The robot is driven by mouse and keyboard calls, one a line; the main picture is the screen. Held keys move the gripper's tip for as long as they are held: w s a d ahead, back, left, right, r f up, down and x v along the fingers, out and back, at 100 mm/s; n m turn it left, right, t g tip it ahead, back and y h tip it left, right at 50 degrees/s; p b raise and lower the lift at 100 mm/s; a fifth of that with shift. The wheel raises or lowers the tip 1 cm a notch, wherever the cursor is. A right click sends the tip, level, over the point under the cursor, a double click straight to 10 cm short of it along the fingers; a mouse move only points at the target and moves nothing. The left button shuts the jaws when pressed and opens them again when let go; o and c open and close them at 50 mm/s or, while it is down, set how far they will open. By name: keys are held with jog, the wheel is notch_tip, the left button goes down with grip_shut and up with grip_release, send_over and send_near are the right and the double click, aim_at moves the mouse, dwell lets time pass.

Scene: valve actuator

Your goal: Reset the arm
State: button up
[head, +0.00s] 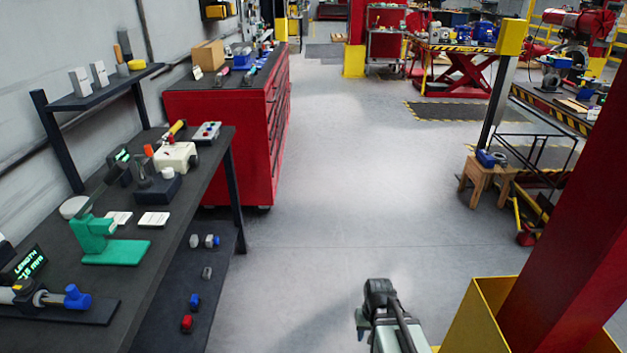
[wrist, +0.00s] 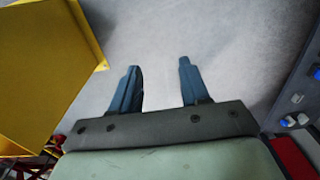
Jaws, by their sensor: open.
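My arm rises at the bottom of the head view, right of centre, with its dark end over the bare floor; the fingers cannot be made out there. In the wrist view my gripper (wrist: 160,82) shows two blue-grey fingers spread apart with nothing between them. Only pale grey floor lies beyond the fingertips. The gripper touches nothing that I can see.
A yellow bin-like box (head: 474,318) and a red post (head: 572,225) stand close on my right. A dark workbench (head: 62,240) with a green stand (head: 108,243) is on the left, beside a red tool cabinet (head: 222,135). The middle floor (head: 335,190) is clear.

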jog(key=s+f+g, duration=0.3)
jog(key=s+f, duration=0.7)
jog(key=s, duration=0.5)
jog(key=s+f+g, duration=0.4)
jog(key=s+f, duration=0.6)
jog(key=s, duration=0.5)
jog(key=shift+d+f, duration=0.25)
jog(key=shift+f, duration=0.05)
